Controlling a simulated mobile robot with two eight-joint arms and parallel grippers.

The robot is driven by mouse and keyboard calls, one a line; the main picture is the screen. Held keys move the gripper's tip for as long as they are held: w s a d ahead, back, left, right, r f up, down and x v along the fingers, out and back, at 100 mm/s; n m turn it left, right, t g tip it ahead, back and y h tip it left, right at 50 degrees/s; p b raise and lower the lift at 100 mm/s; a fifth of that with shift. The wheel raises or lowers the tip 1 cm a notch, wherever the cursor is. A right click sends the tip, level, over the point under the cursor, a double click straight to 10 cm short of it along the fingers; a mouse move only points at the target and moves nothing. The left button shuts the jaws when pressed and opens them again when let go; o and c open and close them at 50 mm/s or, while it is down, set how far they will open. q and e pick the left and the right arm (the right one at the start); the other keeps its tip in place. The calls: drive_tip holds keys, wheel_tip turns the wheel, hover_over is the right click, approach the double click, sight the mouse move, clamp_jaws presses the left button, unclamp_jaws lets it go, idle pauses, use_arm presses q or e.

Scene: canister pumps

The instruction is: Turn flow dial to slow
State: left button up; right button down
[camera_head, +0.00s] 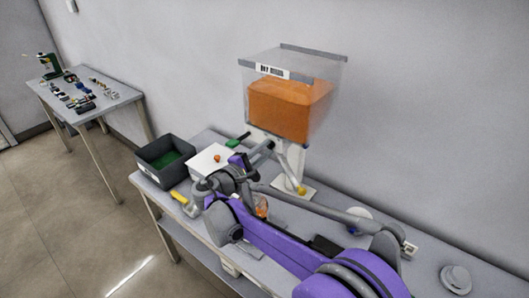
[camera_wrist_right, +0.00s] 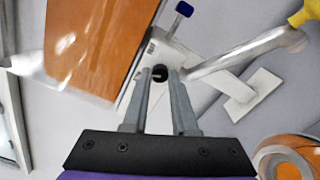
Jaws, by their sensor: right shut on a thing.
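A clear canister (camera_head: 290,105) with orange contents stands on a white pump body against the wall. Its spout (camera_head: 293,162) angles down to a yellow tip (camera_head: 302,190) over a white base plate (camera_head: 283,183). In the right wrist view, a round black dial (camera_wrist_right: 160,73) sits on the white pump body (camera_wrist_right: 176,55). My right gripper (camera_wrist_right: 161,72) has its two fingers on either side of this dial and is shut on it. The right gripper also shows in the head view (camera_head: 268,146), at the pump body, where the dial is hidden. Any dial marking is unreadable. My left gripper is not in view.
A dark bin (camera_head: 150,163) with a green inside and a white box (camera_head: 205,165) stand on the bench's left. A yellow-handled tool (camera_head: 181,198) lies in front. An orange-filled jar (camera_wrist_right: 287,158) is near the spout. A side table (camera_head: 125,95) holds small items.

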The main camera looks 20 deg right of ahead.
drive_tip(key=shift+n+b, duration=0.4)
drive_tip(key=shift+n, duration=1.8)
drive_tip(key=c, duration=0.7)
unclamp_jaws()
drive_tip(key=shift+a, duration=0.1)
drive_tip(key=b+v, duration=0.1)
drive_tip(key=v, duration=0.9)
drive_tip(key=shift+s+a, duration=0.25)
